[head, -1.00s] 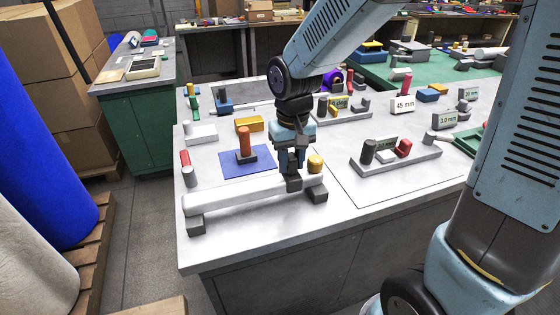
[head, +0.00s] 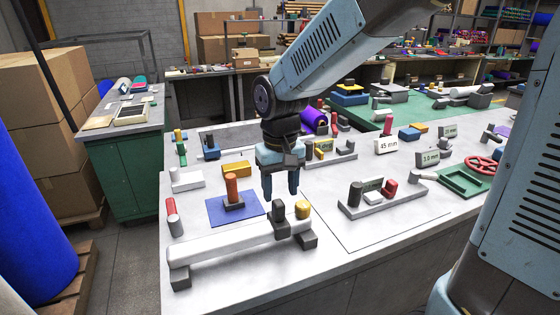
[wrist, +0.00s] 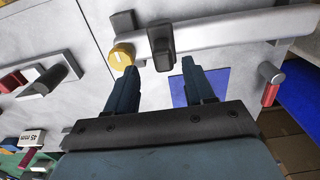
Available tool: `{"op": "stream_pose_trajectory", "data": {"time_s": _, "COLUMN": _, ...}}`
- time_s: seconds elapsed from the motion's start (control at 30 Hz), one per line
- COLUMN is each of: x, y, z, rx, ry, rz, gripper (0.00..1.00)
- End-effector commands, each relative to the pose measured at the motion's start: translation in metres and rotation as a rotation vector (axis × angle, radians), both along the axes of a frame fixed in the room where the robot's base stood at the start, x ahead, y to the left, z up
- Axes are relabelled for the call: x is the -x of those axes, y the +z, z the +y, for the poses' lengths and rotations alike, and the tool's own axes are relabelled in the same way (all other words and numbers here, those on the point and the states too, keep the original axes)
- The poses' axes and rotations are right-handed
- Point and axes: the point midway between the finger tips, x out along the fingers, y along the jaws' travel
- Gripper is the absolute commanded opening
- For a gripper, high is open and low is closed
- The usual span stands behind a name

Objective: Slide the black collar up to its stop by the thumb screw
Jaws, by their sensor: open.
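The black collar (head: 280,215) sits around the white bar (head: 225,240) near its right end in the head view. It also shows in the wrist view (wrist: 161,46). The yellow thumb screw (head: 303,209) is just right of the collar in the head view and left of it in the wrist view (wrist: 121,56). A narrow gap shows between collar and screw. My gripper (head: 280,192) is open and empty, its two fingertips pointing toward the bar and apart from the collar. In the wrist view the fingers (wrist: 160,68) stand on either side of the collar's line.
Dark blocks (head: 181,277) support the bar's ends. A blue mat (head: 215,214) with an orange post (head: 231,188) lies behind the bar. A red-and-grey cylinder (head: 173,218) stands left. A grey fixture (head: 372,205) stands right, with clear table between.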

Motion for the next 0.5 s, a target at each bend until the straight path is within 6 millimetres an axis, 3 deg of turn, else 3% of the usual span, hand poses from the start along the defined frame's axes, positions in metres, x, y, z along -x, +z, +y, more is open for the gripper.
{"op": "stream_pose_trajectory", "data": {"time_s": 0.3, "x": 0.001, "y": 0.058, "z": 0.000, "rx": 0.000, "ry": -0.001, "rz": -0.002, "gripper": 0.53}}
{"op": "stream_pose_trajectory", "data": {"time_s": 0.5, "x": 0.001, "y": 0.075, "z": 0.000, "rx": 0.001, "ry": -0.001, "rz": 0.001, "gripper": 0.53}}
